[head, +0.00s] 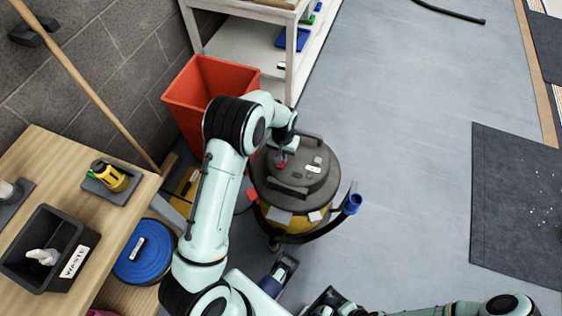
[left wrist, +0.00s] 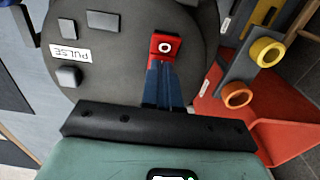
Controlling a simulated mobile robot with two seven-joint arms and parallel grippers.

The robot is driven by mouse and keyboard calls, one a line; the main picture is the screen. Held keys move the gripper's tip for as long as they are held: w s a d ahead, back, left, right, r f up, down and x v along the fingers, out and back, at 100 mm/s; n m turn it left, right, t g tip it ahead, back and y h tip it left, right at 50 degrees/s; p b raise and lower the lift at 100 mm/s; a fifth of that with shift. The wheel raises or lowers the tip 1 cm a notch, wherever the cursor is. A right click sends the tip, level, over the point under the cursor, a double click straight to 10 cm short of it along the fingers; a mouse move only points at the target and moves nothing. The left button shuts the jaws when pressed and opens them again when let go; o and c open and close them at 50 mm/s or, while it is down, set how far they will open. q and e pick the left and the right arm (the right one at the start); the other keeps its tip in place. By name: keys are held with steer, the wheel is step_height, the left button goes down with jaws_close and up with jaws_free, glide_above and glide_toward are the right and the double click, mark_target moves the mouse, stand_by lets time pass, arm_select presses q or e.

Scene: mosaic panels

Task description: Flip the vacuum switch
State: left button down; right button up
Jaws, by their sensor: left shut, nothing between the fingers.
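The vacuum (head: 325,185) is a round drum with a dark grey lid and a yellowish lower body, standing on the floor. Its red switch (left wrist: 165,46) bears a white ring mark and sits on the lid; it also shows in the head view (head: 281,160). My left gripper (left wrist: 161,66) is shut and empty, its blue fingertips right at the switch's near edge. I cannot tell whether they touch it. A "PULSE" label (left wrist: 70,53) and grey buttons lie beside the switch. My right gripper (head: 328,298) is partly visible at the bottom; its fingers are unclear.
A red bin (head: 205,85) stands behind the vacuum, near a white shelf (head: 250,55). A wooden bench (head: 60,150) at left holds a black waste tray (head: 22,262). A blue round lid (head: 145,258) is beside it. Floor to the right is clear up to a dark mat (head: 515,200).

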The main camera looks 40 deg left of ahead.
arm_select(q)
step_height(320, 180, up, 7)
steer(key=p, duration=0.5)
stand_by(0.3)
stand_by(0.5)
